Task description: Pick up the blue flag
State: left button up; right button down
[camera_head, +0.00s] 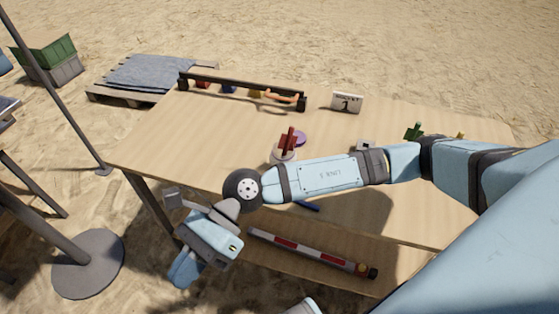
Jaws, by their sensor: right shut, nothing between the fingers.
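My right arm reaches in from the right across the table, and its wrist bends down in front of the table's near left edge. My right gripper (174,199) is shut and empty, off the table edge and apart from every object. A small blue piece (228,88) shows partly behind the dark bar at the table's back; I cannot tell if it is the blue flag. A thin blue object (308,206) lies near the front edge, just below my arm and partly hidden by it. My left gripper is not in view.
A dark bar rack (240,88) stands at the back of the wooden table (180,140). A numbered sign (347,102), a red piece on a round base (287,143) and a green piece (413,131) stand on it. A striped pole (310,252) lies on the lower shelf.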

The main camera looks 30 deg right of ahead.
jog(key=d+f+n+t+h+b, duration=0.2)
jog(key=d+f+n+h+b, duration=0.35)
jog(key=d+f+h, duration=0.45)
jog(key=w+d+t+h+b, duration=0.1)
jog(key=w+d+h, duration=0.1)
jog(key=d, duration=0.4)
jog(key=w+d+f+m+t+h+b, duration=0.1)
jog(key=w+d+t, duration=0.1)
jog(key=w+d, duration=0.3)
jog(key=w+d+f+t+h+b, duration=0.1)
jog(key=w+d+h+b, duration=0.1)
jog(key=w+d, duration=0.2)
jog(key=shift+d+h, duration=0.3)
jog(key=shift+d, duration=1.35)
jog(key=shift+f, duration=0.6)
jog(key=shift+f+b, duration=0.15)
jog(key=shift+b, duration=0.4)
jog(key=shift+a, duration=0.1)
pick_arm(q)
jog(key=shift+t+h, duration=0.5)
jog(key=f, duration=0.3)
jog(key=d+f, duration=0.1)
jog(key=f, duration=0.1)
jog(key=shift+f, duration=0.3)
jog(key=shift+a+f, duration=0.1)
pick_arm(e)
jog(key=shift+s+a+f, duration=0.1)
